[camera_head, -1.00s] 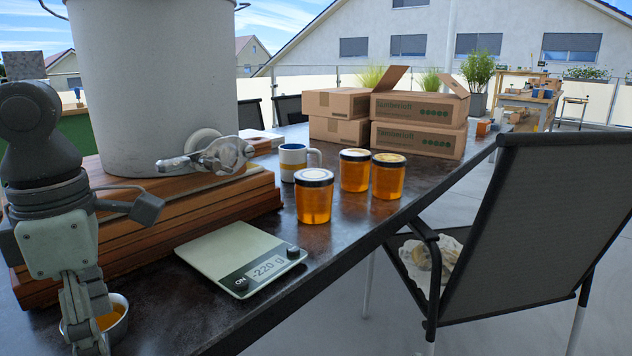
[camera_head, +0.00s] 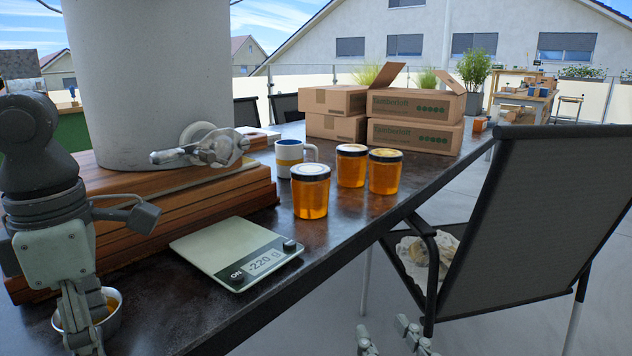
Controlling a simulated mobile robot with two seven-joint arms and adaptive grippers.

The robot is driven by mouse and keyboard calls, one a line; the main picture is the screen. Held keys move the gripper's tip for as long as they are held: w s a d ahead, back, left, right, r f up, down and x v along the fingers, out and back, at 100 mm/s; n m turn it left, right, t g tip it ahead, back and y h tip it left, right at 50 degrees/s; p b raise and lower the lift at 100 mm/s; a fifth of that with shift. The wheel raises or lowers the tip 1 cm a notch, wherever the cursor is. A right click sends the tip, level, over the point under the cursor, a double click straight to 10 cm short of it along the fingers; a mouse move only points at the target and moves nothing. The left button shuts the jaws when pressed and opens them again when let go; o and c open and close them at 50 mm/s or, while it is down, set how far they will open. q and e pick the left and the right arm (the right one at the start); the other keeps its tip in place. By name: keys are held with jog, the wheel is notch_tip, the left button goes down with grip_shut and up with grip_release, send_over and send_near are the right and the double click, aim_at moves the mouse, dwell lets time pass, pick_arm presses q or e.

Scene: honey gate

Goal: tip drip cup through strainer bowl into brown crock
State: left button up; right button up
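A small metal cup (camera_head: 115,318) with orange honey inside stands low at the bottom left, partly hidden by my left gripper (camera_head: 85,335). It may be the drip cup. My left gripper points down in front of the cup; its fingertips run to the picture's bottom edge, and I cannot tell whether they grip the cup. My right gripper (camera_head: 392,342) shows at the bottom edge, right of the table, with its fingers apart and nothing between them. I see no strainer bowl or brown crock.
A scale (camera_head: 215,250) reading -220 g lies on the dark table (camera_head: 340,225). Honey jars (camera_head: 311,197), a mug (camera_head: 289,156) and boxes (camera_head: 415,136) stand behind. A large tank (camera_head: 150,80) with a valve rests on wooden boards (camera_head: 225,190). A chair (camera_head: 540,220) stands at right.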

pick_arm(q)
jog(key=c, duration=1.6)
jog(key=shift+r, duration=0.15)
grip_shut()
jog(key=shift+r, duration=0.1)
jog(key=shift+r+p, duration=0.7)
jog(key=shift+r, duration=0.55)
jog(key=shift+r, duration=0.15)
jog(key=shift+r+p, duration=1.95)
jog(key=shift+r, duration=0.95)
